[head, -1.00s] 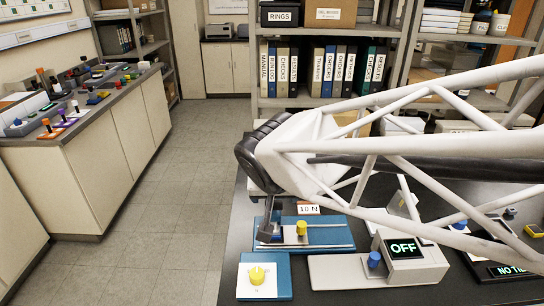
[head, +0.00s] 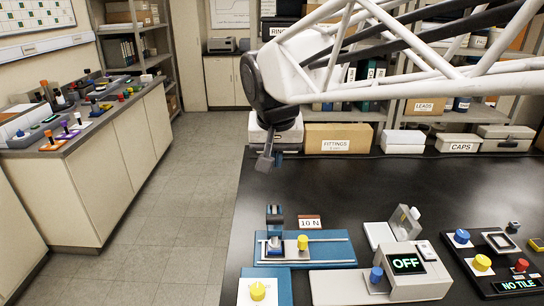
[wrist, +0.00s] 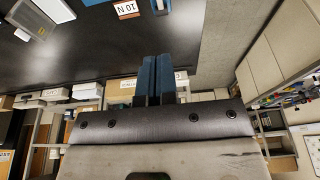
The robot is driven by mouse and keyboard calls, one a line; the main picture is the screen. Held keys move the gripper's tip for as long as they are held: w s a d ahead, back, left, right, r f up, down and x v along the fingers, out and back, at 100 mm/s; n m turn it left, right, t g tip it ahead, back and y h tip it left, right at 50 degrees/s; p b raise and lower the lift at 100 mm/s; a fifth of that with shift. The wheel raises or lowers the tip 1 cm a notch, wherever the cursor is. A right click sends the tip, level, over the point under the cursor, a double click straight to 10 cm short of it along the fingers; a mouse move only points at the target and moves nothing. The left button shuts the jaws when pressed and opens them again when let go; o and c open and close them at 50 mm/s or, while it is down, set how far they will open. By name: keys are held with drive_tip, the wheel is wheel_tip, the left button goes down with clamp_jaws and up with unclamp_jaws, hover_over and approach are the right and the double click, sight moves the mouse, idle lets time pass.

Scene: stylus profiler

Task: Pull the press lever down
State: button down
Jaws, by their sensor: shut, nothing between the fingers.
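A blue-based device (head: 330,247) stands near the front left of the black bench. I cannot tell for certain which part is the press lever. My gripper (head: 265,163) is above and behind the device, clear of it, above the far left part of the bench. In the wrist view its two blue fingers (wrist: 153,75) are together with nothing between them.
A white "10 N" card (head: 310,222) stands behind the device. A grey unit reading "OFF" (head: 421,272) is to its right, and a black panel reading "NO TILE" (head: 490,292) is further right. A "FITTINGS" box (head: 338,140) stands at the back. The middle bench is clear.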

drive_tip(key=shift+f, duration=0.15)
hover_over(275, 218)
drive_tip(key=w, duration=0.3)
wheel_tip(275, 218, down, 10)
drive_tip(key=shift+w+r, duration=0.1)
drive_tip(key=shift+r, duration=0.05)
drive_tip(key=shift+s+f, duration=0.6)
drive_tip(key=shift+f, duration=0.3)
drive_tip(key=shift+s+f, duration=0.4)
drive_tip(key=shift+f, duration=0.3)
drive_tip(key=shift+s+f, duration=0.25)
drive_tip(key=shift+s+f+t, duration=0.3)
drive_tip(key=shift+f+t, duration=0.15)
drive_tip(key=shift+t, duration=0.05)
drive_tip(key=shift+s+f, duration=0.15)
drive_tip(key=shift+f, duration=0.2)
